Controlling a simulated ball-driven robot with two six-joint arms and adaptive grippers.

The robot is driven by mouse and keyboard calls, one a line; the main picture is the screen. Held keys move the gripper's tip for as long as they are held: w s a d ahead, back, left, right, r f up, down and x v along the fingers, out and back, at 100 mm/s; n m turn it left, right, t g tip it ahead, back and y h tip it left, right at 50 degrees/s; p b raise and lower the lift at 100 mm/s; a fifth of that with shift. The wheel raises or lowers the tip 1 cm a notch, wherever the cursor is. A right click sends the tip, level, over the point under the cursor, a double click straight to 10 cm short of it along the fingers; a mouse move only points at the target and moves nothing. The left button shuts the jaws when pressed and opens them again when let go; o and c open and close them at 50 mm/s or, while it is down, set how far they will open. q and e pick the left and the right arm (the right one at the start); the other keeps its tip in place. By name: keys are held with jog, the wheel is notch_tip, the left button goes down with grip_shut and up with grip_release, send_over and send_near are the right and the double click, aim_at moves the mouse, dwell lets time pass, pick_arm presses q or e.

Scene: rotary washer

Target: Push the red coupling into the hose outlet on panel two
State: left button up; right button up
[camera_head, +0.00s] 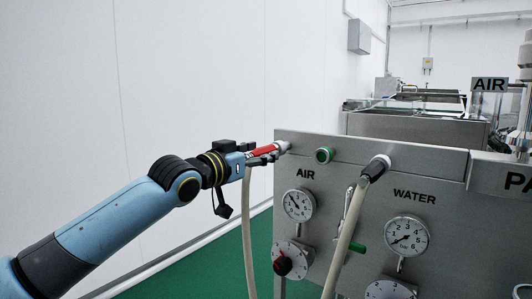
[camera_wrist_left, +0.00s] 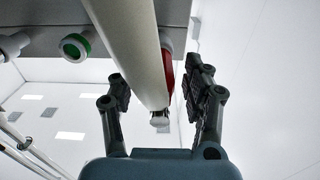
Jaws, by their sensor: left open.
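The red coupling (camera_head: 264,151) lies near level at the upper left of the grey panel (camera_head: 345,210), with its right end at a pale grey fitting (camera_head: 284,147) on the panel. I cannot tell how deep it sits. A cream hose (camera_head: 249,230) hangs from its left end. My left gripper (camera_head: 264,156) is around the coupling. In the left wrist view its fingers (camera_wrist_left: 160,97) stand apart, one on each side of the hose (camera_wrist_left: 132,45), with clear gaps. The red coupling (camera_wrist_left: 168,72) shows partly behind the hose. My right gripper is not in view.
A green-ringed port (camera_head: 324,155) is right of the fitting. A second cream hose (camera_head: 345,230) hangs from a grey connector (camera_head: 376,167). Gauges (camera_head: 299,205) and a red-marked knob (camera_head: 283,265) stand out from the panel. Free room lies left, before the white wall.

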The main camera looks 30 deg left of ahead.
pick_arm(q)
jog(key=shift+r, duration=0.1)
dwell(0.4)
jog(key=shift+c, duration=0.2)
grip_shut()
jog(key=shift+p, duration=0.3)
jog(key=shift+s+p, duration=0.1)
jog(key=shift+p, duration=0.25)
jog(key=shift+s+p, duration=0.3)
jog(key=shift+s, duration=0.15)
jog(key=shift+s+a+p, duration=0.15)
jog(key=shift+s+p, duration=1.35)
jog(key=shift+p, duration=0.75)
jog(key=shift+s+a+p, duration=0.1)
jog(key=shift+s+p, duration=0.85)
jog(key=shift+p, duration=0.8)
